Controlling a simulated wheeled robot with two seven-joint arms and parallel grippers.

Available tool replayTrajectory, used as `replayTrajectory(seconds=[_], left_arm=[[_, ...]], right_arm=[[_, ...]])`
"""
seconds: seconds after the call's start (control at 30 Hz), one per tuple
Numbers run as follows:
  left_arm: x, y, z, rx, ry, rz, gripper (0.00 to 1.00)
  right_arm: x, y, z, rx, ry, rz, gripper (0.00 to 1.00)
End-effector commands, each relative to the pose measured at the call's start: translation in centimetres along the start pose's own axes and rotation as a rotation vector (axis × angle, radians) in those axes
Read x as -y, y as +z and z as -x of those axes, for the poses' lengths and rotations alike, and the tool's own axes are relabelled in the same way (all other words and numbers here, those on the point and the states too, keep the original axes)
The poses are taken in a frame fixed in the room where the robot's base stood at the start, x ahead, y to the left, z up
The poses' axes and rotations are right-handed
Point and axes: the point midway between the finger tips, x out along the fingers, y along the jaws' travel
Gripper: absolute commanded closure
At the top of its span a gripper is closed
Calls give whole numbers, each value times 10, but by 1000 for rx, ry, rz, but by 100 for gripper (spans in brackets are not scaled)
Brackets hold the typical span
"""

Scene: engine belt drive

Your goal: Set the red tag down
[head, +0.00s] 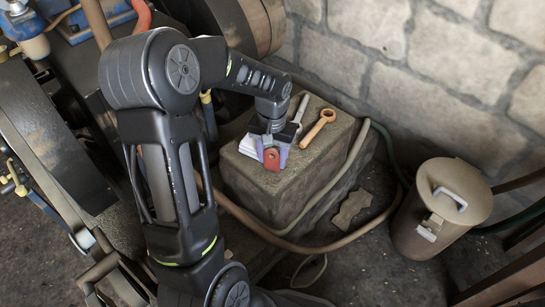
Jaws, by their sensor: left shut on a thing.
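The red tag (272,160) is between the fingertips of my left gripper (272,148), low over the top of a stone block (240,175). My left gripper is shut on the tag. White papers or cards (248,148) lie on the block right beside and behind the gripper. I cannot tell whether the tag touches the block or the papers. My right gripper is not in view.
A wrench (317,129) and a grey tool (299,108) lie on the block behind the gripper. A lidded bin (438,205) stands at the right. Hoses (290,246) run around the block's foot. Engine machinery (35,130) fills the left, and a stone wall (400,75) closes the back.

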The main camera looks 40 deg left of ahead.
Motion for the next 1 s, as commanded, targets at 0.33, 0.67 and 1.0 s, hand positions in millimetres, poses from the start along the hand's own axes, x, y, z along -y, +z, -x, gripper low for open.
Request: replayTrajectory(seconds=[0.33, 0.67, 1.0], left_arm=[[0, 0, -3, 1, 0, 0, 44], [0, 0, -3, 0, 0, 0, 33], [0, -1, 26, -3, -1, 0, 33]], right_arm=[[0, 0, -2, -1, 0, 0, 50], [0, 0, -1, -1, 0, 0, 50], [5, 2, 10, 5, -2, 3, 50]])
